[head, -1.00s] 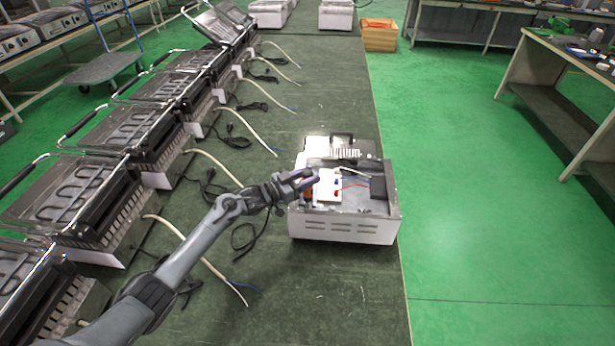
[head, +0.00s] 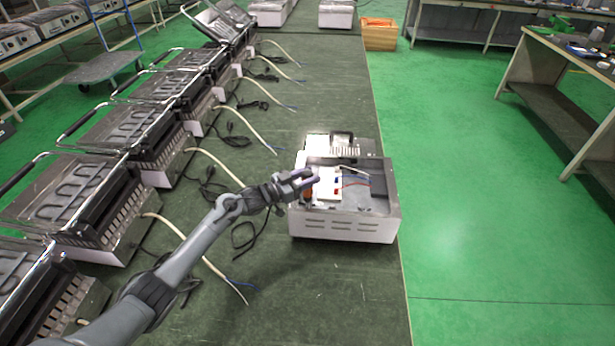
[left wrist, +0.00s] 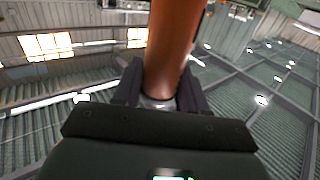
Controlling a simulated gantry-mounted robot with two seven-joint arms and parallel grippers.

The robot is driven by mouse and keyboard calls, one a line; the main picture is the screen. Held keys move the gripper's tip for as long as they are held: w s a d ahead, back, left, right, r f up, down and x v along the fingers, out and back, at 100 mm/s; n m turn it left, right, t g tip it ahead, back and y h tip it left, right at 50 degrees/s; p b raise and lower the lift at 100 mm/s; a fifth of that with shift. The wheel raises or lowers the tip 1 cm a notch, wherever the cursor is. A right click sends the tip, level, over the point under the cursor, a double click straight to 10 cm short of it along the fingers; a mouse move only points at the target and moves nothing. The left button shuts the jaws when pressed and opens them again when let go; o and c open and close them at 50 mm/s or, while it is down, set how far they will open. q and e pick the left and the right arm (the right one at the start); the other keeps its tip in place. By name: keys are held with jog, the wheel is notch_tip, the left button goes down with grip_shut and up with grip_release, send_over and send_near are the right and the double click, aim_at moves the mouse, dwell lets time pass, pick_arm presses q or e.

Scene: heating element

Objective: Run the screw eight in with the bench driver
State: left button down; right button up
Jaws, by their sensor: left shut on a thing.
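An open metal housing (head: 345,228) stands on the bench, with a white block (head: 327,185) and red and blue wires inside it. My left gripper (head: 303,181) reaches over the housing's left side, close to the white block. In the left wrist view it is shut on an orange-brown cylinder (left wrist: 174,45), which looks like a driver handle; its far end is out of frame. An orange bit of it shows below the gripper in the head view (head: 308,194). Screw eight cannot be made out. My right gripper is not in view.
A row of grill units (head: 90,195) with loose cables lines the left of the green bench top (head: 330,80). A wooden box (head: 379,36) stands at the back. The bench's right edge lies just right of the housing.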

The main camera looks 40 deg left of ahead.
pick_arm(q)
jog(key=shift+f, duration=0.4)
dwell(1.3)
jog(key=shift+r, duration=0.15)
jog(key=shift+r+p, duration=0.75)
jog(key=shift+r, duration=0.1)
jog(key=shift+r+p, duration=1.45)
jog(key=shift+r, duration=0.2)
